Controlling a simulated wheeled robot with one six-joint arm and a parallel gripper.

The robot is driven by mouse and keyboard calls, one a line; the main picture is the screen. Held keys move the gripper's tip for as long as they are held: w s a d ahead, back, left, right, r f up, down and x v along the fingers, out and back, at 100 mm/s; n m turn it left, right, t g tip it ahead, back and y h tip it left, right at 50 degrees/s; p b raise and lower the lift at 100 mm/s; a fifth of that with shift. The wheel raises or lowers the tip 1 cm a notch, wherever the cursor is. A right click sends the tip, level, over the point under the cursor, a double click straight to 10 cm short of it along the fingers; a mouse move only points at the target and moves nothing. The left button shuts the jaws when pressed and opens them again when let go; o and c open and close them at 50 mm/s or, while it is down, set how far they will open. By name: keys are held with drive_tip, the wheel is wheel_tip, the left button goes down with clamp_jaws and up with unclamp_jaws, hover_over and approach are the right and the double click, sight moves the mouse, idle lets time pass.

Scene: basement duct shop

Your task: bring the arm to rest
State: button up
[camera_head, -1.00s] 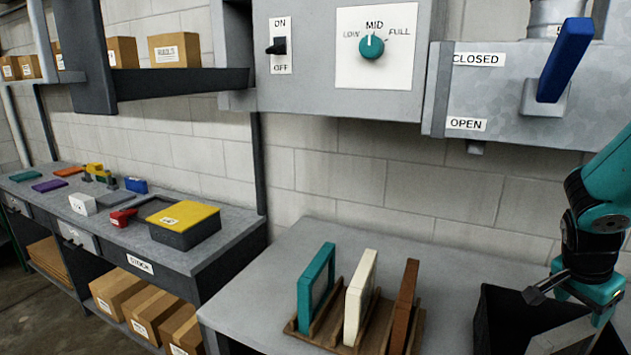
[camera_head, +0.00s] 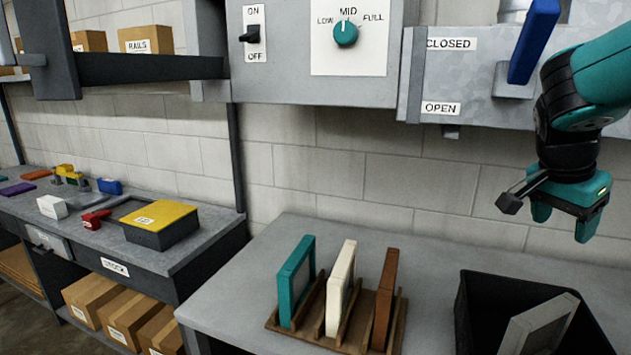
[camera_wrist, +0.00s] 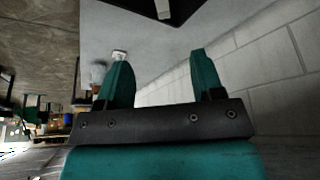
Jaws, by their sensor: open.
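The wrist view also shows the two fingers (camera_wrist: 160,72) spread and empty, with the grey bench top and block wall beyond. A pale grey framed panel (camera_head: 540,322) leans inside the black bin (camera_head: 470,318), apart from the gripper.
A wooden rack (camera_head: 300,335) holds teal, cream and brown framed panels on the bench (camera_head: 235,290). The blue lever (camera_head: 533,40) is close above my arm, by the CLOSED label. A knob panel (camera_head: 365,60) hangs left of it. A stock bench (camera_head: 170,255) stands at left.

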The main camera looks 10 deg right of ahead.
drive_tip(key=s+a+f+n+t+y+b, duration=0.1)
drive_tip(key=a+f+n+y, duration=0.1)
drive_tip(key=a+n, duration=0.55)
drive_tip(key=s+a+f+n+y, duration=0.1)
drive_tip(key=a+f+n+y, duration=0.3)
drive_tip(key=a, duration=0.7)
drive_tip(key=s+a+n+g+y, duration=0.1)
drive_tip(key=s+a+n+y, duration=0.1)
drive_tip(key=s+a+n, duration=1)
drive_tip(key=shift+a+g+y+b, duration=0.4)
drive_tip(key=shift+a+b, duration=0.05)
drive_tip(key=shift+a, duration=0.3)
